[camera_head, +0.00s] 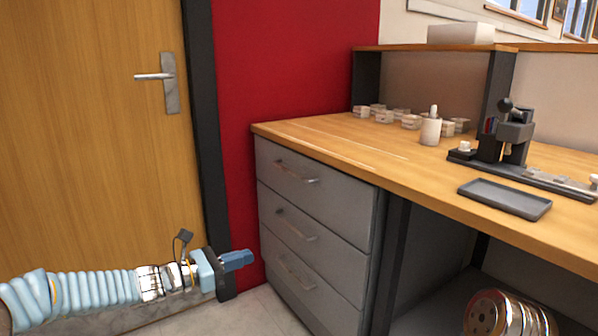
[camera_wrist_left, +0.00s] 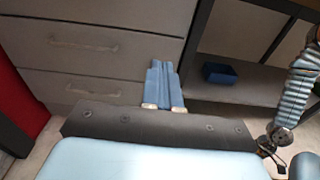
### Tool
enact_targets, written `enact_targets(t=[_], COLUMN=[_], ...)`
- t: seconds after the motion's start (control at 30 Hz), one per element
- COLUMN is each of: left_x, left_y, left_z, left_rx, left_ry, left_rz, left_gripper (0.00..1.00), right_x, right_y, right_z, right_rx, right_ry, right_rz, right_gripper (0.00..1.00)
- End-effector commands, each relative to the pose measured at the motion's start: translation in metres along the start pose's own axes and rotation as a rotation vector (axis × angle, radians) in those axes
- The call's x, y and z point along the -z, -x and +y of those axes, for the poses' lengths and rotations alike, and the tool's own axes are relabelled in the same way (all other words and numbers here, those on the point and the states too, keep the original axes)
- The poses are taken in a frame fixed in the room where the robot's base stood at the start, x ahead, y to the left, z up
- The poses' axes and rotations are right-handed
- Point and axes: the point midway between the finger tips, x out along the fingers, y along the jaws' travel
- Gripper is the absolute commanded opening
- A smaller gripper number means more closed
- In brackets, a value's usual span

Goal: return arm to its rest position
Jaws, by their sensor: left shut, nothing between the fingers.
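My left arm comes in low from the left in the head view, roughly level. Its left gripper (camera_head: 238,259) has blue fingers that are shut and empty. It is in front of the red wall, left of the grey drawer unit (camera_head: 290,226) and well below the desktop. In the left wrist view the shut blue fingers (camera_wrist_left: 163,84) point toward the drawer fronts, with nothing between them. My right gripper does not show in the head view.
The wooden desktop (camera_head: 330,140) holds small white boxes, a white bottle (camera_head: 430,128), a dark marking device (camera_head: 512,135) and a grey tray (camera_head: 505,198). A blue bin (camera_wrist_left: 232,75) sits on the shelf under the desk. A closed wooden door (camera_head: 90,130) stands left.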

Motion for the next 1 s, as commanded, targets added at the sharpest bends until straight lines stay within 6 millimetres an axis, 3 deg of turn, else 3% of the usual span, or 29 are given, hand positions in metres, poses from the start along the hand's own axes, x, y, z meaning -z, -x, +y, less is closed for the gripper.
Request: enact_targets(t=[0.27, 0.47, 0.57, 0.73, 0.8, 0.9, 1.0], left_x=[0.052, 0.118, 0.162, 0.260, 0.307, 0.360, 0.390], left_y=[-0.005, -0.005, -0.001, 0.027, 0.050, 0.086, 0.113], left_z=[-0.017, -0.044, -0.065, -0.121, -0.153, -0.198, -0.234], left_rx=[0.040, 0.115, 0.182, 0.400, 0.555, 0.811, 1.032], left_ry=[-0.057, -0.151, -0.229, -0.475, -0.651, -0.962, -1.273], left_rz=[0.137, 0.312, 0.424, 0.666, 0.763, 0.826, 0.777], left_gripper=[0.00, 0.00, 0.00, 0.00, 0.00, 0.00, 0.00], right_x=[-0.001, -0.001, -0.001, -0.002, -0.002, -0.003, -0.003], right_y=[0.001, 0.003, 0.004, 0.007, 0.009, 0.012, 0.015], right_z=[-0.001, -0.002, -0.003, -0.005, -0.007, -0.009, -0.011], right_rx=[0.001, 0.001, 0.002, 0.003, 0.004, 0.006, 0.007], right_ry=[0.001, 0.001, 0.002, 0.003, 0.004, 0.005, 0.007], right_rz=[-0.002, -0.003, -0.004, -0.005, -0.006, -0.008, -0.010], right_gripper=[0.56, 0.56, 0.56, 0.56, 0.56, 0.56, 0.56])
